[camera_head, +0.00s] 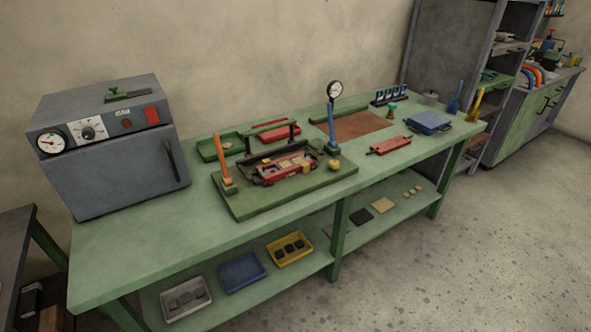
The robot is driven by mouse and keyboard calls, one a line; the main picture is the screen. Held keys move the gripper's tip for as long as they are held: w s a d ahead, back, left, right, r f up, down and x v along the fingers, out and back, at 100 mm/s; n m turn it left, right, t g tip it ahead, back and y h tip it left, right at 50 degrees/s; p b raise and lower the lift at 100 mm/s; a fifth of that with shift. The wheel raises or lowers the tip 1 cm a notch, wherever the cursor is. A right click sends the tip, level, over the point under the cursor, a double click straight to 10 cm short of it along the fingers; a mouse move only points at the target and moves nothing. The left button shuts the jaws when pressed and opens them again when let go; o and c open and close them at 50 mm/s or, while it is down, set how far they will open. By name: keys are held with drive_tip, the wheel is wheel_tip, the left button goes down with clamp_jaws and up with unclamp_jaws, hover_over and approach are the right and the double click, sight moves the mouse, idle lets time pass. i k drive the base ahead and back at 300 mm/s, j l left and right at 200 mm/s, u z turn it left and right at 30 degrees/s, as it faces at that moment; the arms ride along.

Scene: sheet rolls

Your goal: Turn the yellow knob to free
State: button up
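A small yellow knob (306,167) sits at the right end of a red and dark fixture (268,172) on a green base plate (248,205). The plate lies on the green workbench (120,250). The knob is too small in this view to tell which position it is turned to. Beside it stands a blue upright handle (331,130). An orange upright handle (223,155) stands at the plate's left end. My gripper is not in view.
A grey oven (105,165) with dials fills the bench's left end. A round gauge (335,90), a red tool (390,145) and a blue box (428,122) are toward the right. Trays, including a yellow one (290,262), lie on the lower shelf. Floor in front is clear.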

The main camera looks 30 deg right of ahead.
sight(334, 164)
drive_tip(key=i+l+z, duration=0.2)
drive_tip(key=z, duration=0.2)
drive_tip(key=i+l+z, duration=0.15)
drive_tip(key=i+z, duration=0.4)
drive_tip(key=z, duration=0.2)
